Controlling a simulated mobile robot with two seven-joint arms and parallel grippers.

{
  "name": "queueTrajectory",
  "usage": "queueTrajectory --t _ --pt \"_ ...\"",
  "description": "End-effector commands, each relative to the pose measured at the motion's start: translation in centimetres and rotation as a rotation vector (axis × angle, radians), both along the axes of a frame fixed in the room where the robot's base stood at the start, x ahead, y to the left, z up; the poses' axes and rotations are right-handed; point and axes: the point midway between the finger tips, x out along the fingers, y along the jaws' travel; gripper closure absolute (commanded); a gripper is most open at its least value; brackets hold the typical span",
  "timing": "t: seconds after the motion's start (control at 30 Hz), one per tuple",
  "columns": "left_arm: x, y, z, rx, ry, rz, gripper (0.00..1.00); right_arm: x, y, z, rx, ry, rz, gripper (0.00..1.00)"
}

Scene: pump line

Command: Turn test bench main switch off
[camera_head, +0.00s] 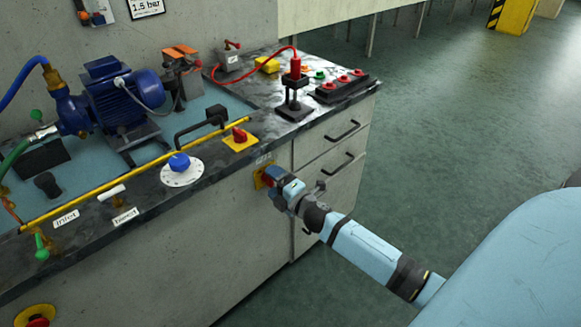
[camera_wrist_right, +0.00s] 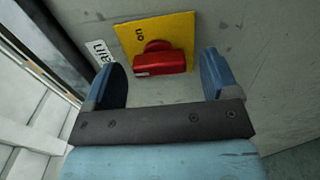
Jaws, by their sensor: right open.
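The main switch is a red knob (camera_wrist_right: 160,64) on a yellow plate (camera_wrist_right: 183,32), set in the front face of the grey bench. A label partly reading "ain" and the word "on" show beside it, turned in the wrist view. My right gripper (camera_head: 271,177) is open in front of the switch. In the wrist view its two blue fingers stand left and right of the red knob with gaps on both sides. Whether the fingertips reach past the knob's front is hard to tell. In the head view the gripper hides most of the knob, and the yellow plate (camera_head: 258,179) shows at its edge.
A second red knob on a yellow plate (camera_head: 240,140) sits on the bench top, near a blue dial (camera_head: 179,163) and a black handle (camera_head: 203,124). A blue pump motor (camera_head: 120,98) stands behind. Drawers (camera_head: 337,150) are to the right. The floor is clear.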

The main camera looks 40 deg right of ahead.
Motion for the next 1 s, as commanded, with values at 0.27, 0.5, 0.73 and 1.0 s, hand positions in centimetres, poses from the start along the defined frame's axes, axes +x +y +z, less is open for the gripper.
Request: queueTrajectory --t 0.27,0.5,0.73,1.0 --pt "-0.2 0.4 -1.6 0.043 0.064 0.007 0.57 -6.1 -0.4 0.0 0.002 0.004 -0.002 0.19" --pt "-0.4 0.9 -2.7 0.064 0.113 0.021 0.57 -10.8 -0.8 0.0 0.001 0.003 -0.002 0.19" --pt "-0.5 1.1 -3.0 0.069 0.123 0.029 0.57 -12.6 -1.0 0.0 0.000 0.000 -0.001 0.19" --pt "-0.4 1.1 -3.0 0.071 0.122 0.027 0.57 -12.7 -1.0 0.0 -0.001 0.000 0.000 0.19"
